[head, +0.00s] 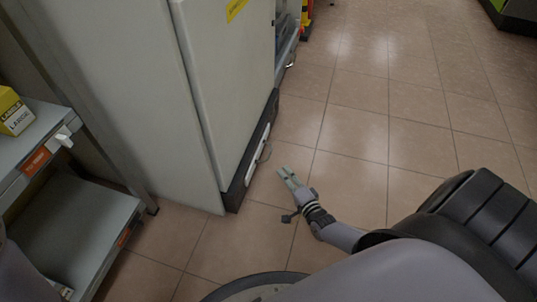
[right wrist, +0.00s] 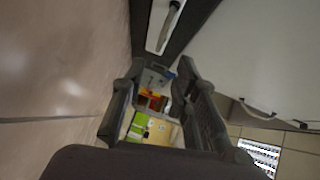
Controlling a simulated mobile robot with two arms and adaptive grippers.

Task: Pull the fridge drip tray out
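The fridge (head: 228,90) is a tall white cabinet with a dark base. The drip tray (head: 257,149) is a narrow white front set low in that base, with a thin handle on it. In the right wrist view the drip tray (right wrist: 163,27) shows at the top, with its grey bar handle. My right gripper (head: 285,172) is low over the floor, just right of the tray front and apart from it. In the right wrist view its two fingers (right wrist: 160,68) are spread with nothing held between them. My left gripper is not in view.
A grey metal shelf unit (head: 92,228) stands left of the fridge, with a yellow box (head: 14,112) on its upper shelf. The tiled floor (head: 390,130) in front of the fridge is clear. A dark-edged unit (head: 512,18) is far off at the top right.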

